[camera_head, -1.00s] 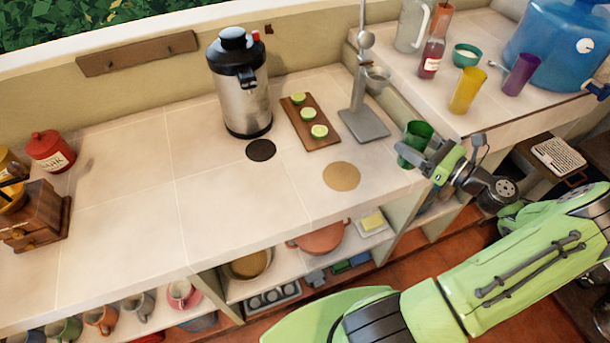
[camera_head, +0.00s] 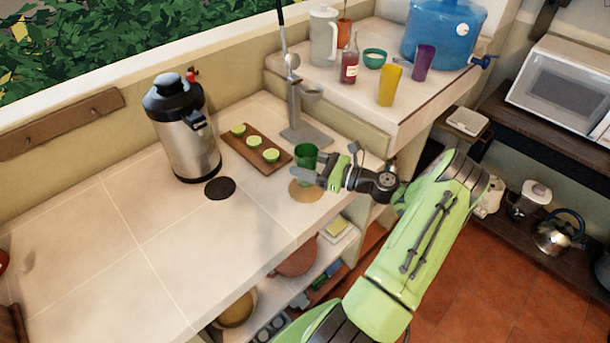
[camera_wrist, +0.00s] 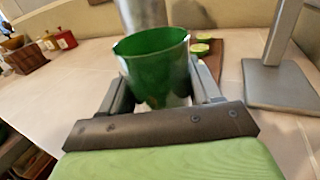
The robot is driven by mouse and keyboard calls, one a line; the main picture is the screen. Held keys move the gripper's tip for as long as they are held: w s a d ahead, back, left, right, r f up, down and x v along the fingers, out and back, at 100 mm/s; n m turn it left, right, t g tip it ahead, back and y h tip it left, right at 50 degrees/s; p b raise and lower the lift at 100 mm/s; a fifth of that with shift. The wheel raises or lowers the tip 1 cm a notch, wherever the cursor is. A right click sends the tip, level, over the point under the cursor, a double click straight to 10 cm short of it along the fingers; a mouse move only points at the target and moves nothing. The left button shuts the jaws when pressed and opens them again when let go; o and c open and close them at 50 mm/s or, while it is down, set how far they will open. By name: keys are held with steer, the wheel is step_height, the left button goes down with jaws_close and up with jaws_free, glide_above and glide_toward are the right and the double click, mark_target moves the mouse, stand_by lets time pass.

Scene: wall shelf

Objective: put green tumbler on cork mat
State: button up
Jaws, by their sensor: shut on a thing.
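The green tumbler (camera_head: 306,156) is upright in my gripper (camera_head: 312,174), over the counter's front right part. In the wrist view the green tumbler (camera_wrist: 156,66) sits between the two fingers of my gripper (camera_wrist: 160,88), which are shut on it. The round tan cork mat (camera_head: 306,191) lies on the counter just below the tumbler and gripper, which hide part of it. I cannot tell whether the tumbler's base touches the mat.
A dark round mat (camera_head: 220,188) lies left, by the steel dispenser (camera_head: 190,135). A board with lime halves (camera_head: 256,148) and a metal stand (camera_head: 303,132) are behind the tumbler. A yellow tumbler (camera_head: 390,86) and a purple tumbler (camera_head: 423,62) stand on the raised shelf. The left counter is clear.

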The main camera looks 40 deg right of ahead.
steer(key=shift+f, duration=1.5)
steer(key=shift+f+b, duration=0.1)
steer(key=shift+b, duration=0.2)
steer(key=o, duration=1.4)
steer(key=v, duration=1.2)
